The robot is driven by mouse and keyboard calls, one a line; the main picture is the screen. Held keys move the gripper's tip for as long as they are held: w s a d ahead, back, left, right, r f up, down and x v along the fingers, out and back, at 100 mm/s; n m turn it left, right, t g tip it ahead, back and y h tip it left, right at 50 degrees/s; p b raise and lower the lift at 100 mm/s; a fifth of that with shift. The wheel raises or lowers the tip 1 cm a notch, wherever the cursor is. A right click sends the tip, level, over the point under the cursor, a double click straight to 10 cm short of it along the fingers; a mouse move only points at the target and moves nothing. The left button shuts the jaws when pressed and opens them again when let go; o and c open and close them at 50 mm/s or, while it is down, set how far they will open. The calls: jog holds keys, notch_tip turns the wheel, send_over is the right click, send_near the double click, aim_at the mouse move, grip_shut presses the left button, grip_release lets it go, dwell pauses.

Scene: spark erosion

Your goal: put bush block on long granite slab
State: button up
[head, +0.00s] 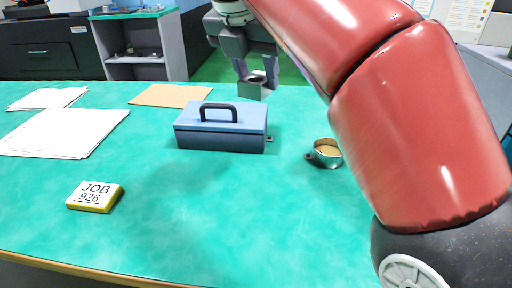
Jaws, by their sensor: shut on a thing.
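My gripper (256,76) hangs near the far edge of the green table, beyond the blue box. Its two fingers point down and are shut on a small grey block with a dark round opening on top, which I take as the bush block (252,91). The block looks held above the table's far side; its exact height is hard to tell. I cannot make out a long granite slab in this view; my red arm covers much of the right side.
A blue box with a dark handle (220,138) stands in front of the gripper. A round tin (326,152) is right of it. A yellow-edged JOB 926 block (94,197), white papers (62,132) and a tan sheet (170,95) lie left. The near middle of the table (230,220) is clear.

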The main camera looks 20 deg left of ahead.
notch_tip(320, 180, down, 16)
jog(key=shift+f+b, duration=0.1)
jog(key=shift+b, duration=0.9)
jog(key=o, duration=1.3)
jog(key=shift+f, duration=0.15)
jog(key=shift+o, duration=0.2)
